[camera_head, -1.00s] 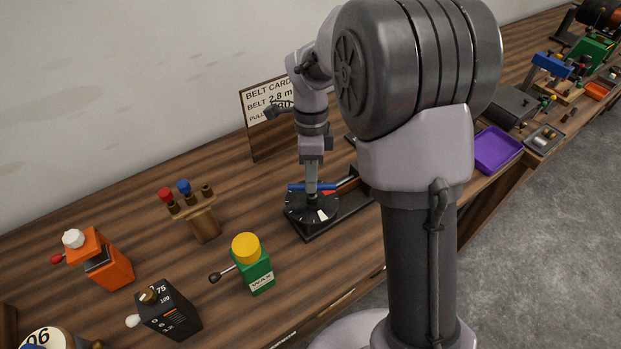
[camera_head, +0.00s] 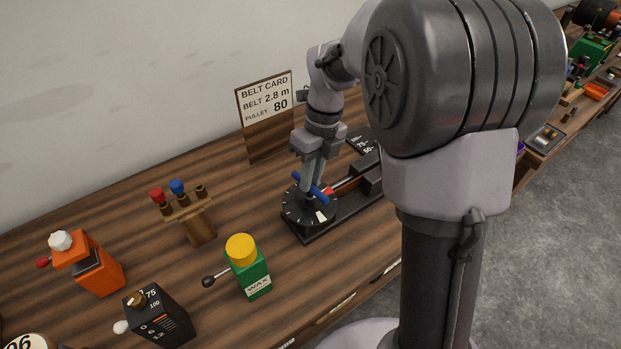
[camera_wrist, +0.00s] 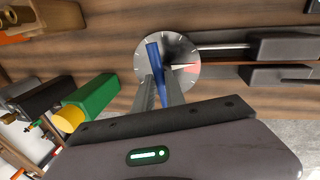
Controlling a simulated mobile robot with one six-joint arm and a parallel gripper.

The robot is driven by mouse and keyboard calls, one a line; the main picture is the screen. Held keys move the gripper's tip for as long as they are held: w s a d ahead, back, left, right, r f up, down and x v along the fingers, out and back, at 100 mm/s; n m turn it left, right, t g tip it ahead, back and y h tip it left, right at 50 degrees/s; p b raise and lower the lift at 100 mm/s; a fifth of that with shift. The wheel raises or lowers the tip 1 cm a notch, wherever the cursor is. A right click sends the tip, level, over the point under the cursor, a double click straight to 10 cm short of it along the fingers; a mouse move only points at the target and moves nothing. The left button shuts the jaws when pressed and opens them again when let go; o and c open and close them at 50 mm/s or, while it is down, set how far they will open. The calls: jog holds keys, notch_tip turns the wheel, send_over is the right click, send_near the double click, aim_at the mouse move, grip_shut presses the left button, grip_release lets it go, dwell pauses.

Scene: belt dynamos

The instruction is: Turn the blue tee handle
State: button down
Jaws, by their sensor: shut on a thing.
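The blue tee handle (camera_head: 325,195) stands over a round black dial (camera_head: 294,209) with pale tick marks and a white patch. Its bar slants down to the right in the head view. My gripper (camera_head: 313,183) reaches down from above and is shut on the handle, with its fingers on either side of the bar. In the wrist view the blue bar (camera_wrist: 153,56) shows between the fingers of my gripper (camera_wrist: 160,84), over the dial (camera_wrist: 142,62). The fingers hide the handle's middle.
A belt card (camera_head: 267,103) reading 2.8 m and 80 stands behind. Bare wood surrounds the dial's left side.

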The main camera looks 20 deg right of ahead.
jog(key=shift+m, duration=0.5)
dwell(0.3)
jog(key=c, duration=1.4)
grip_release()
jog(key=d+r+p, duration=0.1)
jog(key=r+p, duration=0.1)
jog(key=r, duration=0.3)
jog(key=d+r+p, duration=0.1)
jog(key=r+p, duration=0.1)
jog(key=r, duration=0.4)
jog(key=w+d+r+p, duration=0.1)
jog(key=r+p, duration=0.1)
jog(key=r, duration=0.4)
jog(key=shift+d+p, duration=0.1)
jog(key=shift+p, duration=0.3)
